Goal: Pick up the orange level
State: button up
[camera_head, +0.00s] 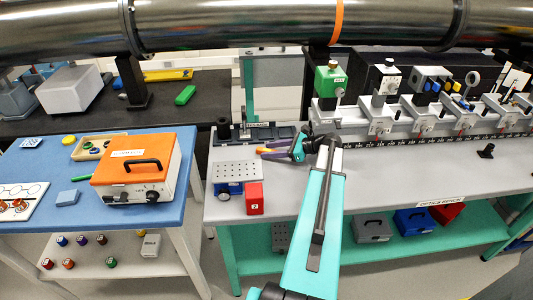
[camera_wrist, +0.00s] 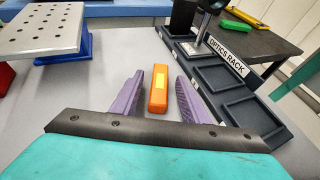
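The orange level (camera_wrist: 158,98) is a small orange block with a yellow patch on top. It lies on the grey bench top and shows in the wrist view between the two purple fingers of my gripper (camera_wrist: 160,76). The fingers are spread, with a gap on each side of the level, and do not touch it. How far above the bench top they are is hard to tell. In the head view my gripper (camera_head: 270,151) is over the left end of the bench, and the level (camera_head: 264,150) is mostly hidden by the fingers.
A black optics rack (camera_wrist: 243,112) stands close to the right finger in the wrist view. A perforated plate (camera_head: 237,172) on a blue base and a red block (camera_head: 255,198) stand nearby. An orange-topped box (camera_head: 145,155) is on the blue table (camera_head: 60,225). A large pipe (camera_head: 230,25) crosses above.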

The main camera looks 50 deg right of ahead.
grip_shut()
jog(key=shift+r, duration=0.2)
notch_tip(320, 180, up, 10)
jog(key=b, duration=0.1)
jog(key=shift+f+b, duration=0.2)
jog(key=shift+b, duration=0.15)
dwell(0.3)
dwell(0.5)
